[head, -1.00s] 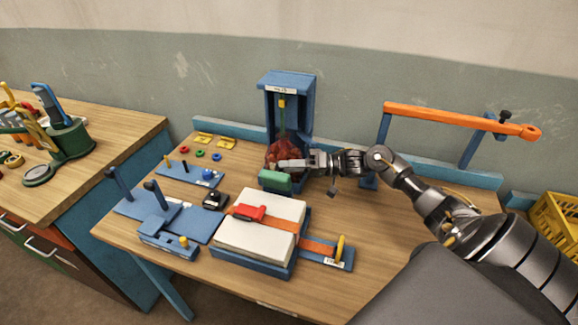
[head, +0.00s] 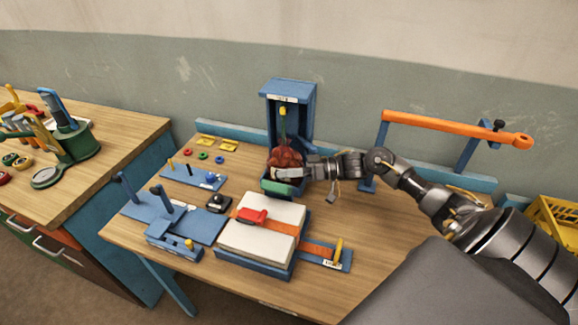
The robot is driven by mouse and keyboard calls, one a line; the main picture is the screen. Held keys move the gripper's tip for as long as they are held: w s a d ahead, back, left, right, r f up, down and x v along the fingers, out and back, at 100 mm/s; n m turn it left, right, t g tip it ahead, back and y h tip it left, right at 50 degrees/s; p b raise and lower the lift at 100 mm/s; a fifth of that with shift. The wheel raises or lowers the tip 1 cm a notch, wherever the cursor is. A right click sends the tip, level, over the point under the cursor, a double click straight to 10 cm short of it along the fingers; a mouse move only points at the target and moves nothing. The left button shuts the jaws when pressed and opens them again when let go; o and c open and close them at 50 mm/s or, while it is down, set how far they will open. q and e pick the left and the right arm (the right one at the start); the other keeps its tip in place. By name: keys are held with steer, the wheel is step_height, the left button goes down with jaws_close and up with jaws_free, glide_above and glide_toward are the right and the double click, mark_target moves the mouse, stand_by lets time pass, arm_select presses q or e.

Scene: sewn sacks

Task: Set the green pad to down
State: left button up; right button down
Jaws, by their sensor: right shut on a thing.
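The green pad (head: 275,187) is at the front foot of the blue upright stand (head: 303,120), low and close to the table, in front of a dark red bundle (head: 285,157). My right gripper (head: 287,173) reaches in from the right, just above the pad and across the front of the red bundle. It is shut on the pad, though its fingertips are small and the contact is partly hidden. My left gripper is not in view.
A white block (head: 258,232) under an orange strap with a red buckle (head: 252,215) lies in front. A blue fixture (head: 170,225) stands at left, an orange-barred frame (head: 455,128) behind at right. The right middle of the table is bare.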

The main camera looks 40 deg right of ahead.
steer(key=shift+s+a+r+n+h+p, duration=0.1)
steer(key=shift+s+a+n+h+p, duration=0.2)
steer(key=shift+n+p, duration=0.3)
steer(key=shift+s+a+r+n+h+p, duration=0.15)
steer(key=shift+a+n+h+p, duration=0.25)
steer(key=shift+n, duration=0.2)
steer(key=c, duration=1.2)
jaws_free()
steer(key=shift+f, duration=0.1)
steer(key=shift+o, duration=0.2)
steer(key=shift+d, duration=0.1)
steer(key=shift+s+d, duration=0.25)
steer(key=b+v, duration=0.2)
steer(key=v, duration=0.8)
steer(key=shift+b, duration=0.3)
steer(key=shift+w, duration=0.1)
